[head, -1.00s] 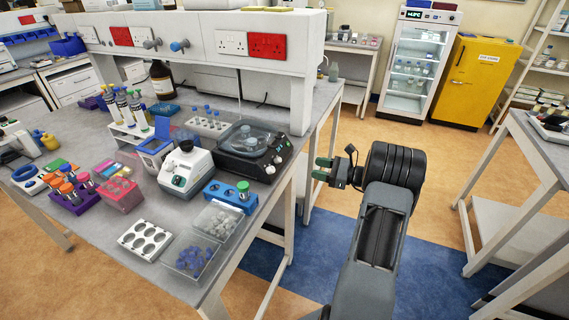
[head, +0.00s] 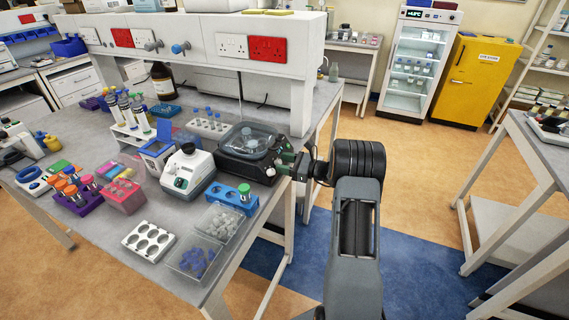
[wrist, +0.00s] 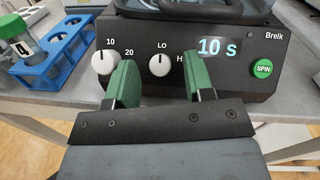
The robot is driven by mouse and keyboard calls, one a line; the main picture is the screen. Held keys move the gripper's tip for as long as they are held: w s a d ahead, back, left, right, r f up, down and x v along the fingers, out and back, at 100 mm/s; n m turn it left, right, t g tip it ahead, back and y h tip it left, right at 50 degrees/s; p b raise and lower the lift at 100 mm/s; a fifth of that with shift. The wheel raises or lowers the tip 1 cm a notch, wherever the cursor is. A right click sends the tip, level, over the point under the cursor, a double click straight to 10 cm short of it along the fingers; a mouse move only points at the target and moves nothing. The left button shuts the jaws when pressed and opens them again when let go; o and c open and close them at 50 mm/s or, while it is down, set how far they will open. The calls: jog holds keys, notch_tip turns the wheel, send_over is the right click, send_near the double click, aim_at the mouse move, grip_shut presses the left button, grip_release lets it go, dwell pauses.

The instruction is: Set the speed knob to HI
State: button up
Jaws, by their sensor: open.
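The centrifuge, a dark machine with a clear lid (head: 250,137), stands at the bench's right end; its front panel (wrist: 232,85) shows in the wrist view. The speed knob (wrist: 159,65) is white, with LO above it and an H, partly hidden by a finger, to its right. Its mark seems to point up towards LO. My gripper (wrist: 159,62) is open, its green fingers on either side of the speed knob in the picture; I cannot tell whether they touch it. In the head view my gripper (head: 287,163) is at the machine's front.
Another white knob (wrist: 104,62), marked 10 and 20, is left of the left finger. A display (wrist: 217,47) reads 10 S, beside a green SPIN button (wrist: 262,69). A blue tube rack (wrist: 62,50) stands close on the left.

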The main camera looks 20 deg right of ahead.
grip_shut()
dwell(0.4)
jog(key=shift+m, duration=0.4)
jog(key=m+t+h, duration=0.1)
jog(key=m, duration=0.1)
jog(key=m+t+h+p, duration=0.1)
jog(key=m, duration=0.1)
jog(key=shift+s+a+r, duration=0.1)
jog(key=shift+s+a, duration=0.05)
jog(key=shift+a, duration=0.05)
jog(key=m+h, duration=0.1)
jog(key=m, duration=0.1)
jog(key=m+t+h+p, duration=0.1)
jog(key=m+h, duration=0.1)
jog(key=m, duration=0.1)
jog(key=shift+s+a+h, duration=0.1)
jog(key=shift+a+h, duration=0.05)
jog(key=shift+h, duration=0.15)
jog(key=m+h, duration=0.1)
jog(key=m, duration=0.1)
jog(key=m+h+p, duration=0.1)
jog(key=m+h, duration=0.1)
jog(key=m, duration=0.1)
jog(key=shift+a+r, duration=0.15)
jog(key=shift+a, duration=0.05)
jog(key=shift+m+h+p, duration=0.5)
jog(key=shift+m+h, duration=0.5)
jog(key=shift+m, duration=0.9)
